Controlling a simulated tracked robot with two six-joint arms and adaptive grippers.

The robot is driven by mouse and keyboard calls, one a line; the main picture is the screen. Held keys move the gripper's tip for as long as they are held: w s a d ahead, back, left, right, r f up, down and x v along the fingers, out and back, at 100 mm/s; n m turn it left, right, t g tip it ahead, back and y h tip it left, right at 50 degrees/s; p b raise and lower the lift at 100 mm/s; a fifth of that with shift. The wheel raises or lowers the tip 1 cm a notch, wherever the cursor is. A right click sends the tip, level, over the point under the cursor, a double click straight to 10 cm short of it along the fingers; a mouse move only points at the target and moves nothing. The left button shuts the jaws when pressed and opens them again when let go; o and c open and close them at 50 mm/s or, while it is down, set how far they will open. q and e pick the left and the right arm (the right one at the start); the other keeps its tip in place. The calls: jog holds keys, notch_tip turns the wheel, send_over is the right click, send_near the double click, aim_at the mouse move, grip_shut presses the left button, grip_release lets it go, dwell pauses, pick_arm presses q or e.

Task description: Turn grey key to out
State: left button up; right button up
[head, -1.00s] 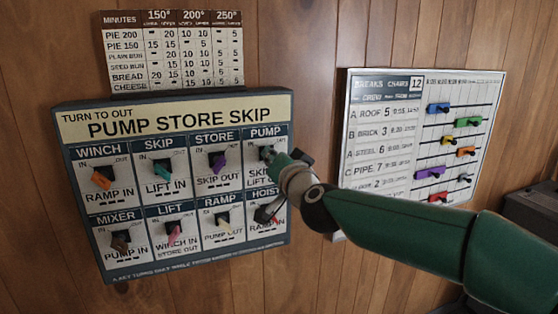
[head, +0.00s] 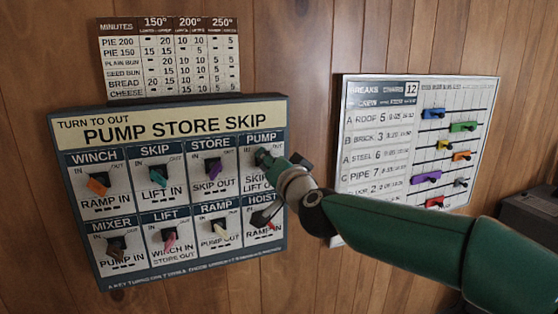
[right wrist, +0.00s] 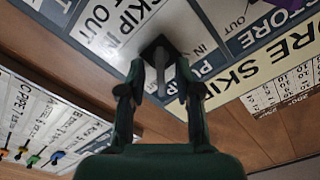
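The key board (head: 170,118), headed "Turn to out: Pump Store Skip", hangs on the wall with two rows of coloured keys. The grey key (right wrist: 164,82) sits in a dark square socket on the PUMP panel at the top right. In the head view my right gripper (head: 266,158) covers most of it. In the right wrist view the right gripper (right wrist: 161,78) has a finger on each side of the grey key, with gaps visible, so it looks open around it. Its exact turn is hard to tell. My left gripper is not in view.
Close by are the purple STORE key (head: 215,169) and the HOIST key (head: 270,226), partly behind my arm. A minutes chart (head: 168,58) is above the board. A breaks chart (head: 385,150) with coloured sliders hangs to the right, behind my arm.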

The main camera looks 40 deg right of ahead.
jog(key=v, duration=1.2)
jog(key=shift+d, duration=0.15)
